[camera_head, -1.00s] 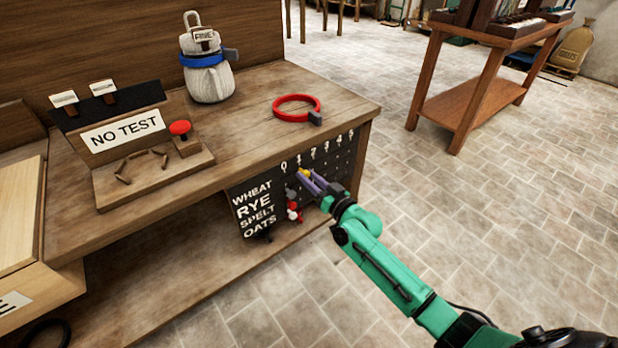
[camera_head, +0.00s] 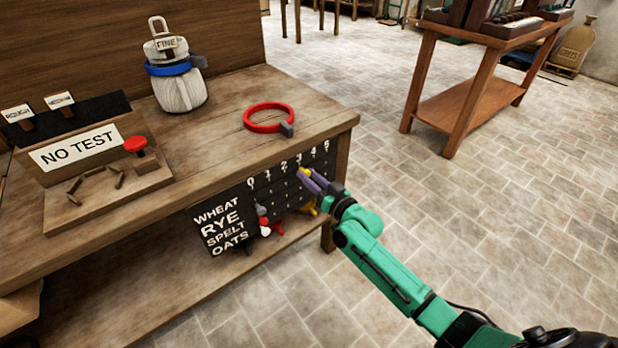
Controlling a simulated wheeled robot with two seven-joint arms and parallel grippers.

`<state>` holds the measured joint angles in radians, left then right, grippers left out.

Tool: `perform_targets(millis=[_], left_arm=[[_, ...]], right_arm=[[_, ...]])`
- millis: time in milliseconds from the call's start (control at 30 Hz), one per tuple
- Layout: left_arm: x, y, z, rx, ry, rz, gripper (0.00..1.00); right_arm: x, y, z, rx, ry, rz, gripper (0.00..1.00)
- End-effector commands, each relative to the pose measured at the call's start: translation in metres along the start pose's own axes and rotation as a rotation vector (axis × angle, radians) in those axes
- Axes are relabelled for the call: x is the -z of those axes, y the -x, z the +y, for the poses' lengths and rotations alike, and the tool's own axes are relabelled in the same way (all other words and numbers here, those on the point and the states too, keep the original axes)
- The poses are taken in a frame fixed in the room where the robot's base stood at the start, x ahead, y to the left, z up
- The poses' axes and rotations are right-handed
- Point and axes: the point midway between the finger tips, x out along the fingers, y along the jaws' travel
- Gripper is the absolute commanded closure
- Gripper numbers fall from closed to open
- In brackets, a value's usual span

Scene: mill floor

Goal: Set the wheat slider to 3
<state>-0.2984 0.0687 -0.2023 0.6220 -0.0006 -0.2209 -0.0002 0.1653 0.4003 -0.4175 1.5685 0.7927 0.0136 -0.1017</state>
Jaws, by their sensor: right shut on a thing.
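The black slider board (camera_head: 206,232) hangs on the front of the bench. Its rows are labelled WHEAT, RYE, SPELT and OATS, and numbers 0 to 5 run along its top edge. My right gripper (camera_head: 308,179) is shut on the yellow wheat slider knob (camera_head: 304,171) in the top row, just under the 3. The purple fingers hide part of the knob and the row behind it. Lower knobs, grey, red and white (camera_head: 266,230), sit near the low-number end. My left gripper is not in view.
A wooden side table (camera_head: 470,98) stands back right. The floor between is clear.

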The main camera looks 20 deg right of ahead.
Motion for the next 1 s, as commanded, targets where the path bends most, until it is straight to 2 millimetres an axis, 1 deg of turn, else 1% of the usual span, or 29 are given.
perform_targets(millis=[33,333,367,400,433,767,867,967,1000], left_arm=[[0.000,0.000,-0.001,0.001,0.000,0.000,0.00],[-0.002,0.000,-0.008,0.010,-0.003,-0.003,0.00],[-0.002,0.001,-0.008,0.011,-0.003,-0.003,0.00],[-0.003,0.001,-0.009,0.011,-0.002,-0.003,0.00],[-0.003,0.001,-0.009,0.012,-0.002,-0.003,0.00],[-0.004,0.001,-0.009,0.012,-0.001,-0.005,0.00],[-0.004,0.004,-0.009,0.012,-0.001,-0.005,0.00],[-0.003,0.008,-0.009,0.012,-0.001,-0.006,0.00],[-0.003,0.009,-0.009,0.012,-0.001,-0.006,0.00]], right_arm=[[-0.003,0.001,0.000,0.000,-0.003,-0.007,1.00],[-0.004,0.001,0.000,0.000,-0.002,-0.008,1.00],[-0.004,0.001,0.000,0.000,-0.002,-0.008,0.57],[-0.004,0.001,0.000,0.000,-0.002,-0.008,0.41],[-0.004,0.001,0.000,0.000,-0.002,-0.008,0.38],[-0.003,0.003,0.000,-0.001,-0.002,-0.007,0.38],[-0.003,0.013,0.000,-0.001,-0.003,-0.008,0.38],[-0.002,0.033,-0.001,0.000,-0.001,-0.011,0.38],[-0.003,0.044,0.000,-0.002,-0.002,-0.011,0.38]])
